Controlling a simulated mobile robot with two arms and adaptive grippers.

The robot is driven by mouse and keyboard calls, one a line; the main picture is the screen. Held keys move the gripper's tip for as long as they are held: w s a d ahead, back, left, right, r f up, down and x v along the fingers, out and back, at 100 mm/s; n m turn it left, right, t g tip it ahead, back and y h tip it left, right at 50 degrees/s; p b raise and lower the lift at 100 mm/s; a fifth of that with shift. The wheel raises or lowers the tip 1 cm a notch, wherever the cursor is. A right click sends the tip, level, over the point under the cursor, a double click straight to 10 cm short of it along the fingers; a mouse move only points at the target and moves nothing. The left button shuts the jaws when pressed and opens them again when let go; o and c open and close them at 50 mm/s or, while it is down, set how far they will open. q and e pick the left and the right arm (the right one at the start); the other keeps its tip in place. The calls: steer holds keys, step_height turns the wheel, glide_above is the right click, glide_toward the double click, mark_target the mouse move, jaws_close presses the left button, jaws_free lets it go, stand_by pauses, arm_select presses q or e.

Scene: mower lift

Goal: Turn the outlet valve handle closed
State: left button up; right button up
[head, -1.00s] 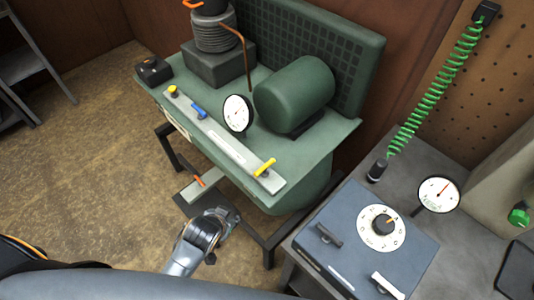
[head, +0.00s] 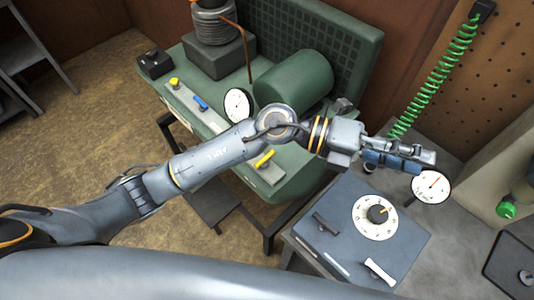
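A pale manifold bar (head: 203,115) lies along the front of the green compressor, partly covered by my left arm. It carries a small yellow knob (head: 174,82), a blue handle (head: 200,102) and a yellow lever handle (head: 264,158) near its right end. The yellow lever lies across the bar. Which of these is the outlet valve handle is not marked in view. My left gripper (head: 425,163) is past the compressor on the right, in front of the round gauge above the grey bench, apart from the handles. Its finger opening is unclear. My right gripper is not in view.
A grey-blue box with a white dial (head: 376,216) and two handles sits on the bench at right. A green coiled hose (head: 435,80) hangs behind my gripper. A white gauge (head: 238,104) and green motor (head: 293,82) stand on the compressor.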

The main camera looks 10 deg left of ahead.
arm_select(q)
step_height(320, 180, down, 6)
steer(key=m+y, duration=0.2)
steer(key=y, duration=0.2)
steer(key=t+y, duration=0.4)
steer(key=y, duration=1.2)
glide_toward(266, 157)
steer(key=shift+m, duration=0.4)
steer(key=p+x, duration=0.4)
steer(key=x, duration=0.5)
steer(key=shift+f, duration=0.1)
jaws_close()
